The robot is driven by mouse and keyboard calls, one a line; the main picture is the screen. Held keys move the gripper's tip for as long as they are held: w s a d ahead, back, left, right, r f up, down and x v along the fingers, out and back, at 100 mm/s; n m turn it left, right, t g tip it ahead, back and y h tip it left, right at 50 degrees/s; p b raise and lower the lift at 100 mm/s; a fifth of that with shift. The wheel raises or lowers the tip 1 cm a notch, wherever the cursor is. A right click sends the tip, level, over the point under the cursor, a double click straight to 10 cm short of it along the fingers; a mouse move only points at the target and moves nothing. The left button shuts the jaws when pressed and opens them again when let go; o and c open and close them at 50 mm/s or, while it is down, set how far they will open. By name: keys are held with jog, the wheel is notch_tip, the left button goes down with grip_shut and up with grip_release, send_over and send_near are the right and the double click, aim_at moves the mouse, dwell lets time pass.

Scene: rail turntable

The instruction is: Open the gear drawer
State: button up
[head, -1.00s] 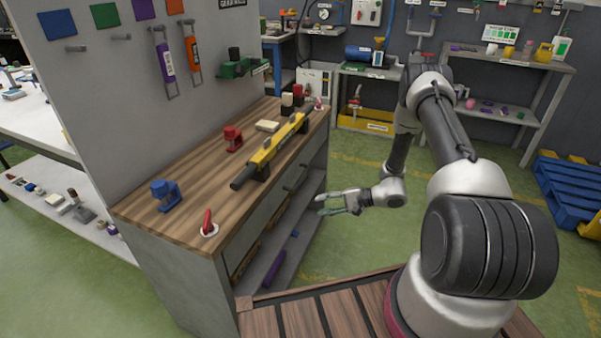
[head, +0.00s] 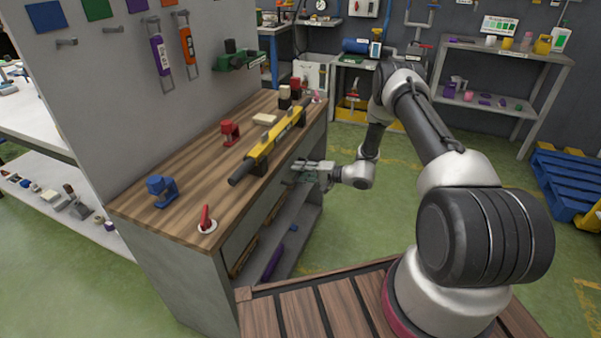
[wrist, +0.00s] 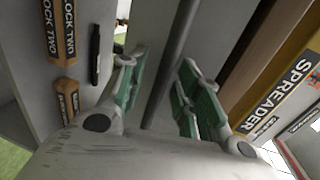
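The workbench (head: 225,150) has grey drawer fronts (head: 250,222) below its wooden top. I cannot read which one is the gear drawer. My gripper (head: 303,171) is at the bench's front face, just under the top's edge, and hides part of that face. In the wrist view my gripper (wrist: 163,66) is open, with green-padded fingers on both sides of a dark grey bar (wrist: 178,50), which looks like a drawer handle. The bar runs between the fingers, and I see no clear contact with either pad.
On the top lie a yellow-and-black tool (head: 268,147), a blue clamp-like piece (head: 161,190) and a red one (head: 229,132). "LOCK TWO" (wrist: 69,30) and "SPREADER" (wrist: 285,90) labels show in the wrist view. An open shelf (head: 292,240) is below the drawers.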

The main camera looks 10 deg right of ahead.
grip_shut()
jog(key=f+v, duration=0.2)
jog(key=v, duration=1)
jog(key=d+f+v, duration=0.1)
jog(key=f+v, duration=0.2)
jog(key=v, duration=0.9)
jog(key=shift+s, duration=0.45)
grip_release()
